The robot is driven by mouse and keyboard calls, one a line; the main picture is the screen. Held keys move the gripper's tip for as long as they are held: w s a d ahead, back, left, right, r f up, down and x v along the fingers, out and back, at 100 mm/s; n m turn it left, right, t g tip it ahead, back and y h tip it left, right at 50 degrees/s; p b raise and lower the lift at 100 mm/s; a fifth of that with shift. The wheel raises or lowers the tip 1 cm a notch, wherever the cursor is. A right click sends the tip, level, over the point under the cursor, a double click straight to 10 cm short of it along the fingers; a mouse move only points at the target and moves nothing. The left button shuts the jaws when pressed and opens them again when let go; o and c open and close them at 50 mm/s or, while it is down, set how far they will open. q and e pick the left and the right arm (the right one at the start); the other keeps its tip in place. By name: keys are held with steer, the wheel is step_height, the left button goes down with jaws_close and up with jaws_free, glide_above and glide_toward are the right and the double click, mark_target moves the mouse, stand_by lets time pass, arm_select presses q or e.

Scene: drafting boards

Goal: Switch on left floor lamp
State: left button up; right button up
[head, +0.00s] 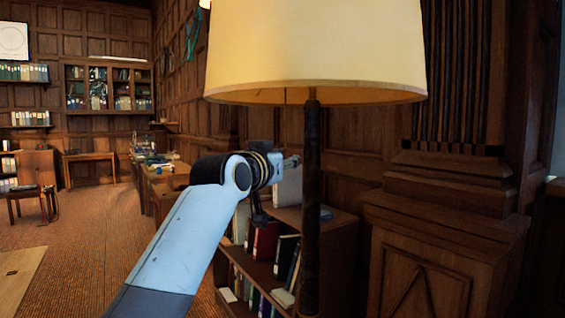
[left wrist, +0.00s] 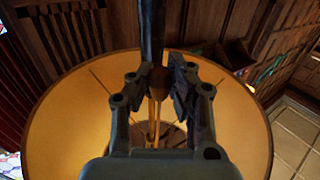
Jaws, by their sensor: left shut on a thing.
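The floor lamp has a large cream shade (head: 315,45) and a dark upright pole (head: 312,200), close in front of me in the head view. My left gripper (head: 293,162) is at the pole's left side, below the shade; its fingertips are small there. In the left wrist view, the shade's amber inside (left wrist: 60,115) surrounds the gripper. The left gripper (left wrist: 158,85) is shut on a small brown part (left wrist: 158,80) of the lamp, in line with the dark pole (left wrist: 152,30). I cannot tell whether this part is the switch. My right gripper is not in view.
A low wooden bookcase (head: 340,228) with books stands just behind the pole. A carved wooden pillar base (head: 440,230) stands at the right. Desks (head: 165,182) line the wall farther back. Open carpet (head: 85,245) lies at the left.

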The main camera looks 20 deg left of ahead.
arm_select(q)
steer(key=shift+f, duration=0.2)
stand_by(0.4)
steer(key=shift+f+b, duration=0.3)
steer(key=shift+f, duration=0.25)
steer(key=o, duration=0.9)
steer(key=shift+s+r+p, duration=0.1)
steer(key=shift+s+p, duration=0.35)
steer(key=shift+s, duration=0.05)
steer(key=s+p, duration=0.1)
steer(key=s, duration=0.1)
steer(key=s+p, duration=0.1)
steer(key=s, duration=0.1)
steer(key=s+a+p, duration=0.1)
steer(key=s, duration=0.2)
